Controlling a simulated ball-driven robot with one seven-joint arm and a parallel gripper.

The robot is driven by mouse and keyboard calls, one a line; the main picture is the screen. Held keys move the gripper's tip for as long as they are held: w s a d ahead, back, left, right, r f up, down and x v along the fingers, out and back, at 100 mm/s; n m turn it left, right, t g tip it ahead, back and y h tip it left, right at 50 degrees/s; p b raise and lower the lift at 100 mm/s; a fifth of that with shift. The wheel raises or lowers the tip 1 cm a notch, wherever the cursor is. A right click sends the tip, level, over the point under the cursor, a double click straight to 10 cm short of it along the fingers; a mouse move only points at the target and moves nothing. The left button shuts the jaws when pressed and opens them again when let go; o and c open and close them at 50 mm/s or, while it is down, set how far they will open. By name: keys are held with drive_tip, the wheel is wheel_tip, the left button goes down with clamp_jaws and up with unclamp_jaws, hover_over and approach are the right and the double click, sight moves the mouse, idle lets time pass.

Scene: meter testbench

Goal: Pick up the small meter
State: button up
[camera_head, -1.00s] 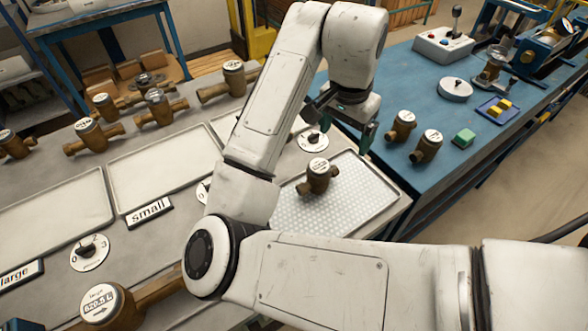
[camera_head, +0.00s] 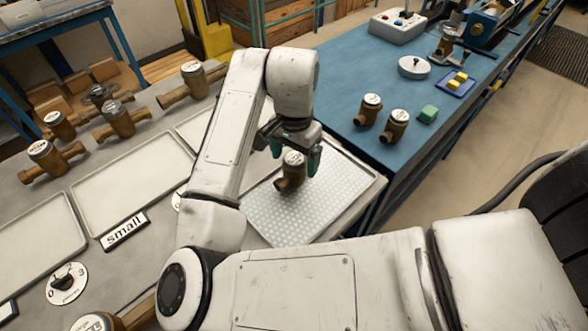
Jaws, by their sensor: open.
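A small brass meter (camera_head: 290,179) with a white round dial on top stands upright on the dotted tray (camera_head: 318,222). My gripper (camera_head: 295,158) is open, pointing down over this meter. Its green fingers show at the left and right of the dial. I cannot tell whether a finger touches the meter. Two more small brass meters (camera_head: 367,112) (camera_head: 393,127) stand on the blue table to the right. A sign reading "small" (camera_head: 124,230) lies by an empty tray on the left.
Several larger brass meters (camera_head: 118,121) stand at the back of the grey bench. Empty trays (camera_head: 130,183) lie left of my arm. The blue table (camera_head: 345,80) also holds a control box (camera_head: 398,26) and a green block (camera_head: 428,114).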

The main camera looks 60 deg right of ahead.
drive_tip(key=shift+f, duration=1.15)
drive_tip(key=c, duration=1.5)
